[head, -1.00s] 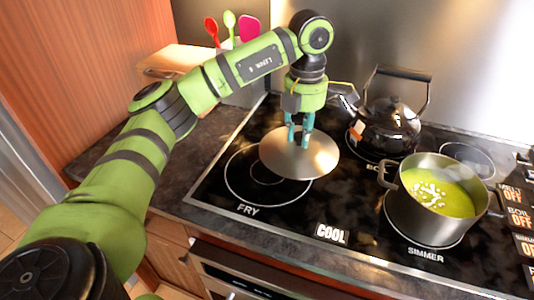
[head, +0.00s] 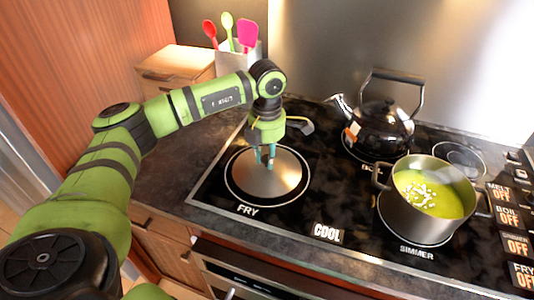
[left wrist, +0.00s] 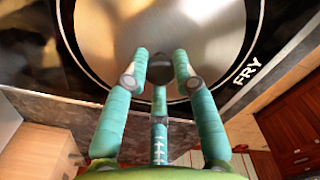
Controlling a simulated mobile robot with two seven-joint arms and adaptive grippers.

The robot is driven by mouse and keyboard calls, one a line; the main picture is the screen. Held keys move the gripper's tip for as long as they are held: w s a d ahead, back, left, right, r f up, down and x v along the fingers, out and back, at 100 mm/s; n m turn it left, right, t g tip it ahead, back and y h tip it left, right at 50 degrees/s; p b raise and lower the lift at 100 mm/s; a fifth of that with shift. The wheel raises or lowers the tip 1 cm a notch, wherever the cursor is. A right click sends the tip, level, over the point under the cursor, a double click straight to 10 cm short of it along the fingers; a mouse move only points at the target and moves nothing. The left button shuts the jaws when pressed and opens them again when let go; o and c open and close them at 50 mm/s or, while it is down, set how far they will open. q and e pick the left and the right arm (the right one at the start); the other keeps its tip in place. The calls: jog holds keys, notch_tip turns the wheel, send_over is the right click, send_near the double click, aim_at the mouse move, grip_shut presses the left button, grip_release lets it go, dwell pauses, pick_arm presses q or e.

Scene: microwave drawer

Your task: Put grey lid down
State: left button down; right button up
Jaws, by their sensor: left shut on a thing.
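The grey lid (head: 268,180) is a round metal disc over the FRY burner at the front left of the stove. It looks level and nearly centred in the burner ring; whether it touches the surface I cannot tell for sure. My left gripper (head: 266,158) points down from above and is shut on the lid's knob. In the left wrist view the lid (left wrist: 160,28) fills the top, with the dark round knob (left wrist: 181,66) at the teal fingers. My right gripper is in neither view.
A pot of green soup (head: 425,200) stands on the SIMMER burner. A black kettle (head: 380,128) stands behind it. A utensil holder (head: 240,55) and a wooden box (head: 175,68) are at the back left. The stove between lid and pot is clear.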

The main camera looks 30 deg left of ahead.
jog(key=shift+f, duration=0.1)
pick_arm(q)
jog(key=c, duration=1.4)
grip_release()
jog(key=shift+f, duration=0.2)
jog(key=o, duration=0.4)
jog(key=shift+r, duration=0.1)
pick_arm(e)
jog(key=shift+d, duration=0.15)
pick_arm(q)
jog(key=shift+r, duration=0.1)
notch_tip(320, 180, up, 12)
jog(key=b, duration=0.3)
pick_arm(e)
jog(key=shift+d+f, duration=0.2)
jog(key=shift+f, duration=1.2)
